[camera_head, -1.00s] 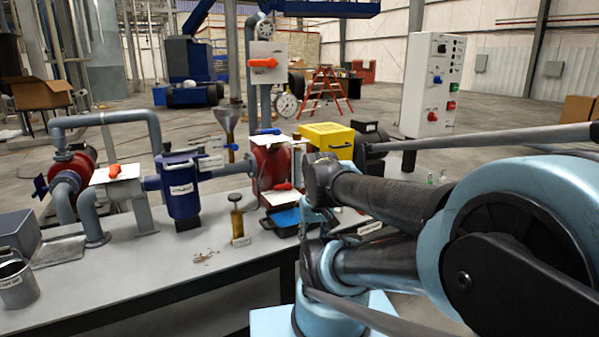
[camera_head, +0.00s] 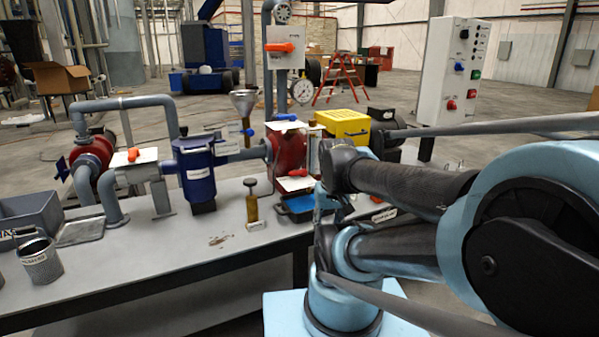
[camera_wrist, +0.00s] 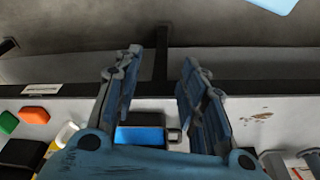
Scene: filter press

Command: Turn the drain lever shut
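Several orange levers show in the head view, and I cannot read which is marked as the drain. A low orange lever (camera_head: 298,172) lies on a white plate at the front of the red pump-like body (camera_head: 288,150), above the blue-lined tray. A second orange lever (camera_head: 284,47) is on an upright plate. A third orange lever (camera_head: 133,155) is on the left pipe. My gripper (camera_wrist: 162,60) is open and empty in the wrist view, its fingers spread above the bench around the blue tray (camera_wrist: 140,135). In the head view it is mostly hidden near the tray.
A blue strainer housing (camera_head: 198,178) is to the left, and a yellow box (camera_head: 343,127) behind my arm. Orange (camera_wrist: 35,115) and green pieces lie left in the wrist view. The bench front is mostly clear.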

